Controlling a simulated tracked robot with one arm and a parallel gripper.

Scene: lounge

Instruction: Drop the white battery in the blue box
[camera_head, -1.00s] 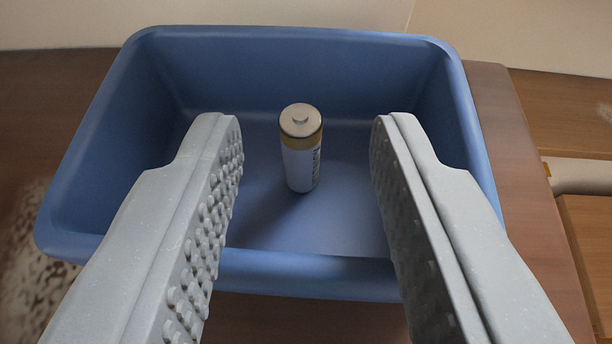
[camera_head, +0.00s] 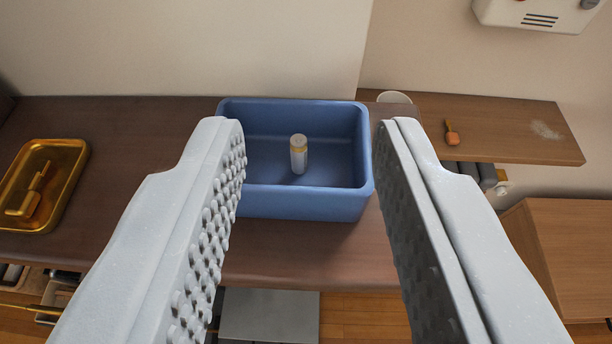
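The white battery (camera_head: 299,157) with a gold band at its top stands upright inside the blue box (camera_head: 300,204), on its floor near the middle. The blue box sits on a dark brown wooden surface near the wall. My gripper (camera_head: 309,130) is open with nothing between its two grey, studded fingers. It is back from the box, and the box shows beyond and between the fingertips. The left finger covers a little of the box's left side.
A gold tray (camera_head: 72,190) with a gold object in it lies on the dark tabletop (camera_head: 130,130) at the left. A wooden shelf (camera_head: 500,120) with a small orange object (camera_head: 452,138) is at the right. A white wall device (camera_head: 540,12) hangs at upper right.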

